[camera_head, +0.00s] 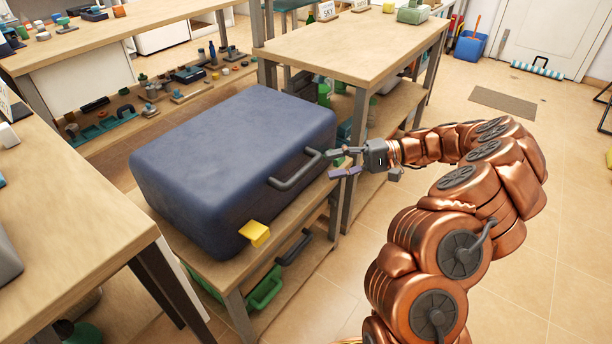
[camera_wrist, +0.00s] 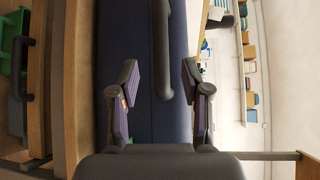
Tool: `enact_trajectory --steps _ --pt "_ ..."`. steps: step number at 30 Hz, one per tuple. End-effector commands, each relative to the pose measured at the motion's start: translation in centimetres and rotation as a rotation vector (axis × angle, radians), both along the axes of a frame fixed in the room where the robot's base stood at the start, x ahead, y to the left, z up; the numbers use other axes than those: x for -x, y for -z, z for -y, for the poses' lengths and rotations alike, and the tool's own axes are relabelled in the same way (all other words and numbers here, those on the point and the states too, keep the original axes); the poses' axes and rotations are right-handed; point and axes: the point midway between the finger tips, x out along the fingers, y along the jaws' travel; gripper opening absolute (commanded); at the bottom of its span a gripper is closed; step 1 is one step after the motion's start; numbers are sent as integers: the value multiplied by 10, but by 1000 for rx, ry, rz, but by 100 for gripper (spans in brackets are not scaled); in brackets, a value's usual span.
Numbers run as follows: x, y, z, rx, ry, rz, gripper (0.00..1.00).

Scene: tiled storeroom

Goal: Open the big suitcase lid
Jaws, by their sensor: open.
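The big suitcase (camera_head: 225,150) is dark blue and lies flat on a low wooden table, its lid shut. A grey bar handle (camera_head: 293,172) sticks out from its front side, and a yellow piece (camera_head: 254,233) sits near the front left corner. My gripper (camera_head: 337,163) is open and empty at the right end of the handle. In the wrist view, the blue suitcase side (camera_wrist: 120,40) fills the middle. The dark handle (camera_wrist: 162,50) runs down between the two fingers of my gripper (camera_wrist: 161,85); I cannot tell whether they touch it.
The low table (camera_head: 225,272) has a lower shelf with green and dark items. A taller wooden table (camera_head: 350,45) stands right behind the suitcase, and another table (camera_head: 70,200) is close on the left. Tiled floor (camera_head: 540,200) is open to the right.

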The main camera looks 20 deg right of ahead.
Motion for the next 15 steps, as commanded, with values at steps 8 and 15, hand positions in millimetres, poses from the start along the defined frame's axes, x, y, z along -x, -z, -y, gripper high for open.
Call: enact_trajectory --steps 8,15 --pt "-3 2 -22 1 -2 3 48" --pt "-7 8 -55 1 -4 1 48"
